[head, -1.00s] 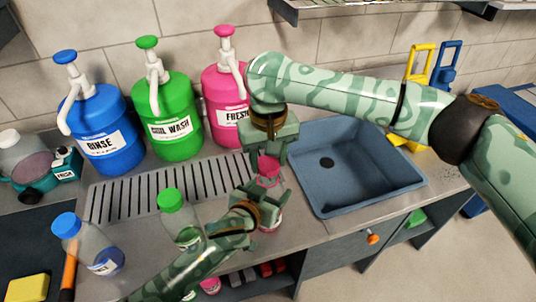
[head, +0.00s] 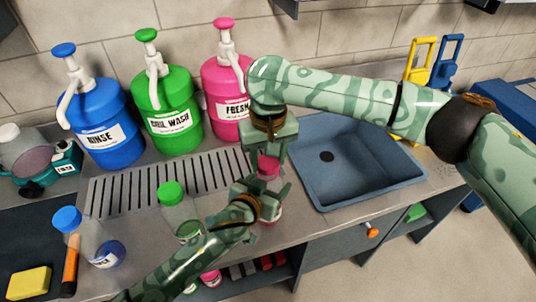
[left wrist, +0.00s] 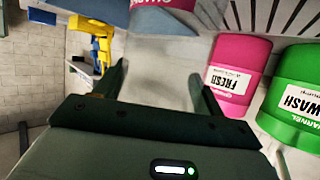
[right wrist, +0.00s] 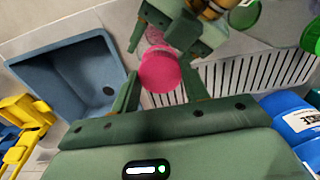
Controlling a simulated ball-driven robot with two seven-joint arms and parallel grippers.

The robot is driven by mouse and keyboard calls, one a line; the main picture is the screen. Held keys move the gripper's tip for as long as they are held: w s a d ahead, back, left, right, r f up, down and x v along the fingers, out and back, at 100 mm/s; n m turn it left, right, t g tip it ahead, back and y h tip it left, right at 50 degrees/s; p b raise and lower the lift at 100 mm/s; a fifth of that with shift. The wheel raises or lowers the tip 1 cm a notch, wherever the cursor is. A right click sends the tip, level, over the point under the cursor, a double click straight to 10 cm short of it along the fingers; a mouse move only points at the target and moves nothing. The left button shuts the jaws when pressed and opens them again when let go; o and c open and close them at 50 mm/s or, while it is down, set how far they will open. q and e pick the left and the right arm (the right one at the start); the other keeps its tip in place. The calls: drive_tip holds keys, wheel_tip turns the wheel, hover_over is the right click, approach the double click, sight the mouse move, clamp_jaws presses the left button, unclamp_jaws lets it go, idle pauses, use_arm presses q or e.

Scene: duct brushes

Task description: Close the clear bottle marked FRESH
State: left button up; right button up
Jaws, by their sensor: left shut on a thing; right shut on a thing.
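The clear FRESH bottle (head: 271,214) stands near the counter's front edge, its lower part pink. My left gripper (head: 268,203) is shut around its body from the left. The pink cap (head: 268,168) is above the body, in line with it. My right gripper (head: 270,152) reaches down from above and is shut on the cap. In the right wrist view the cap (right wrist: 160,70) sits between both fingers, with my left gripper just beyond. Fingers hide the bottle's neck, so I cannot tell whether the cap is seated or how tight it is.
Blue (head: 98,128), green (head: 168,115) and pink (head: 222,98) pump dispensers stand along the wall behind a drain grate (head: 130,192). A sink (head: 350,170) is to the right. Green-capped (head: 185,222) and blue-capped (head: 100,245) bottles stand left of my left gripper.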

drive_tip(key=shift+f, duration=0.55)
use_arm(q)
drive_tip(key=c, duration=0.5)
use_arm(e)
drive_tip(key=m, duration=0.5)
drive_tip(key=shift+m, duration=0.4)
drive_tip(key=m, duration=1)
drive_tip(key=o, duration=1)
drive_tip(key=shift+c, duration=0.2)
drive_tip(key=shift+r, duration=0.1)
